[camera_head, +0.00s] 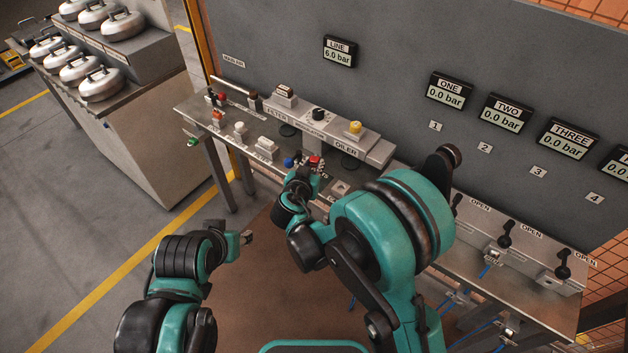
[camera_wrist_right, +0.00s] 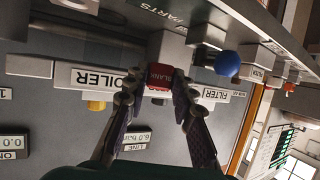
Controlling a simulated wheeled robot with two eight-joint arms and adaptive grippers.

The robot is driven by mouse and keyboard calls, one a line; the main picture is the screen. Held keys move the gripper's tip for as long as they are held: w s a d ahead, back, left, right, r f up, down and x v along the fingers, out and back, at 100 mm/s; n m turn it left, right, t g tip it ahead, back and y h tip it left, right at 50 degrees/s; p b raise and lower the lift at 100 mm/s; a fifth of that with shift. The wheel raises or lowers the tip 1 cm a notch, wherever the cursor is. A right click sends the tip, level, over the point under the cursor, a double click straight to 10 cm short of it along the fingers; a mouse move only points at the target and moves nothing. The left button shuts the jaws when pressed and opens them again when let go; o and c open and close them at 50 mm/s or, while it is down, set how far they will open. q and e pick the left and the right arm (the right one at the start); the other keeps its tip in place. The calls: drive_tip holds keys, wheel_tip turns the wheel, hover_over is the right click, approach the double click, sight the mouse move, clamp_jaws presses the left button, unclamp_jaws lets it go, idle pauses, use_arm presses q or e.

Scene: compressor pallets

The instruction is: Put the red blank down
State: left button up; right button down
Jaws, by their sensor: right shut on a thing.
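The red blank (camera_head: 315,160) shows at the bench's front middle in the head view. In the right wrist view the red blank (camera_wrist_right: 160,77) bears a "BLANK" label and sits between the fingertips. My right gripper (camera_head: 311,170) is shut on it; its two fingers also show in the right wrist view (camera_wrist_right: 157,100). A grey block (camera_wrist_right: 170,50) is right behind the blank there; I cannot tell whether they touch. My left gripper (camera_head: 246,238) is away from the bench, in front of it; its opening is too small to judge.
A blue ball-topped part (camera_head: 289,162) stands close left of the blank; it also shows in the right wrist view (camera_wrist_right: 228,64). The filter, regulator and oiler unit (camera_head: 318,122) runs behind. White blocks (camera_head: 266,145) lie left; levers (camera_head: 505,235) stand right.

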wheel_tip(320, 180, down, 7)
drive_tip(key=b, duration=0.2)
drive_tip(key=shift+b, duration=0.35)
drive_tip(key=shift+r, duration=0.2)
drive_tip(key=shift+f, duration=0.2)
drive_tip(key=c, duration=1.3)
unclamp_jaws()
drive_tip(key=shift+r, duration=0.1)
